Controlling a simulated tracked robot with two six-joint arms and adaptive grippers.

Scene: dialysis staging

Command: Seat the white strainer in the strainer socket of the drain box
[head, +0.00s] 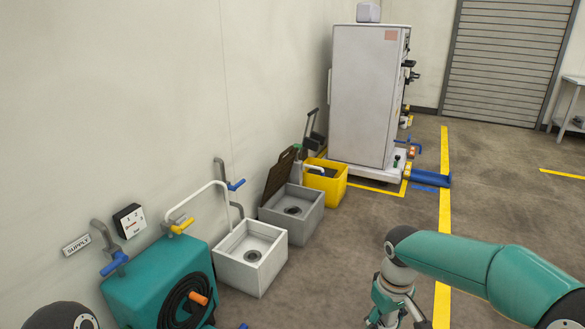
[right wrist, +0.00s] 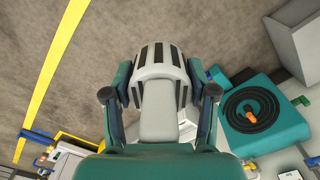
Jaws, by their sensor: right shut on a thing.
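The white strainer (right wrist: 149,73), a rounded white piece with dark slots, is between the fingers of my right gripper (right wrist: 160,80) in the right wrist view. The gripper is shut on it, above the floor. In the head view my right gripper (head: 397,308) is at the bottom edge, right of the boxes and well apart from them; the strainer cannot be made out there. A white box (head: 262,275) and a grey box (head: 301,226) stand along the wall, each with a round dark drain fitting inside. I cannot tell which is the drain box. My left gripper is out of view.
A teal unit (head: 150,287) with a coiled black hose stands left of the white box. A yellow box (head: 331,187) and a tall white cabinet (head: 366,95) stand farther back. Pipes with coloured handles rise along the wall. Floor between the boxes and my right arm is clear.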

